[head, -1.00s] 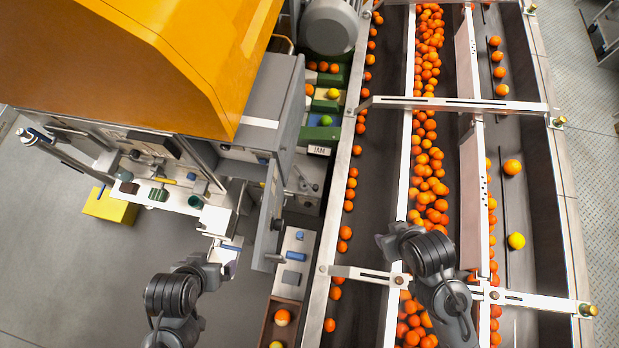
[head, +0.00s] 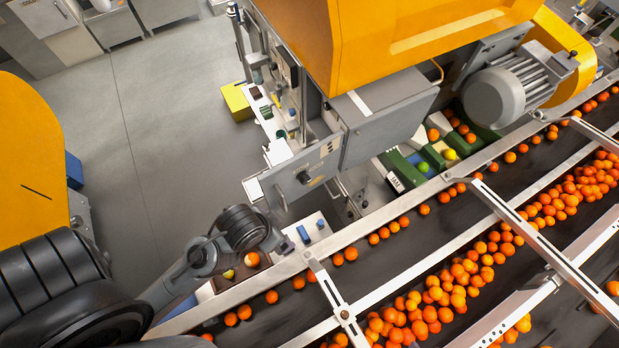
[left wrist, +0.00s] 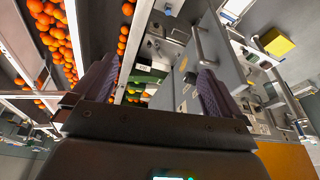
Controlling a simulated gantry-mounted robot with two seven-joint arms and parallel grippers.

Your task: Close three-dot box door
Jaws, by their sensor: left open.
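A grey control box (head: 388,122) is mounted on the orange machine in the head view. A grey door panel (head: 318,160) with a black knob and a bar handle (head: 254,189) stands swung out at its left. I cannot make out three dots. In the left wrist view, grey panels (left wrist: 230,62) and a bar handle (left wrist: 203,43) are beyond the right-hand finger. My left gripper (left wrist: 157,68) is open, with nothing seen held between its fingers. In the head view, my left arm reaches below the door; its fingertips are not clear. My right gripper is not in view.
A conveyor (head: 420,240) carrying oranges runs diagonally at the right, crossed by metal brackets (head: 335,295). A small panel with blue parts (head: 303,235) and a tray with fruit lie near my left wrist. Open grey floor (head: 170,130) lies left of the machine.

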